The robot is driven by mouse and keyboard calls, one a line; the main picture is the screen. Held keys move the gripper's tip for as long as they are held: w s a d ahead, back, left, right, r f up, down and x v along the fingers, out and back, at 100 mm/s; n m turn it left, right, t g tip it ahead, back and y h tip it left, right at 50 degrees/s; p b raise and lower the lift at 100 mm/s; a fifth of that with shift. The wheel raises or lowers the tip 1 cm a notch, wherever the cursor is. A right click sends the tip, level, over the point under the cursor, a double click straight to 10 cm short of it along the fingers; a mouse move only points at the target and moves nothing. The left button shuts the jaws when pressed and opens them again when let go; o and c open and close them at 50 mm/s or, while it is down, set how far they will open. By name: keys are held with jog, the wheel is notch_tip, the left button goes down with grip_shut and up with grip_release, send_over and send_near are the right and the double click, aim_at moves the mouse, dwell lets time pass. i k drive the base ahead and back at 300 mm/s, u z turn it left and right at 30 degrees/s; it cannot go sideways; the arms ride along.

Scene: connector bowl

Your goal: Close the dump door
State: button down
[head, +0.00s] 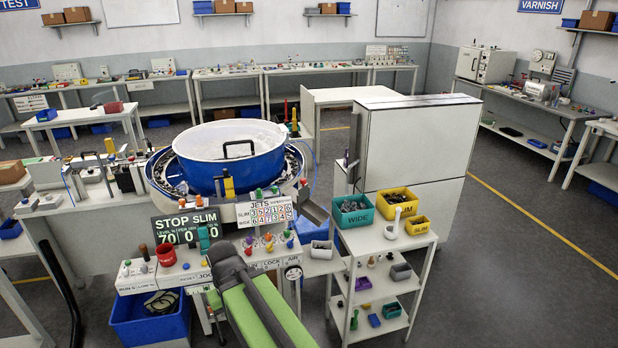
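A blue bowl (228,155) with a pale inside stands on a round machine on the left bench. A grey tilted flap or chute (313,211) sticks out at the machine's right front, above a small grey bin (321,249). No part is readably marked as the dump door, so I cannot tell which it is or how far it stands open. My green and dark grey arm rises from the bottom edge, in front of the control panel.
A white shelf cart (385,240) with green and yellow bins stands right. A large white cabinet (415,140) stands behind it. The right floor is clear.

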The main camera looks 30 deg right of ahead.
aim_at(303, 191)
jog(key=i, duration=1)
jog(key=u, duration=0.1)
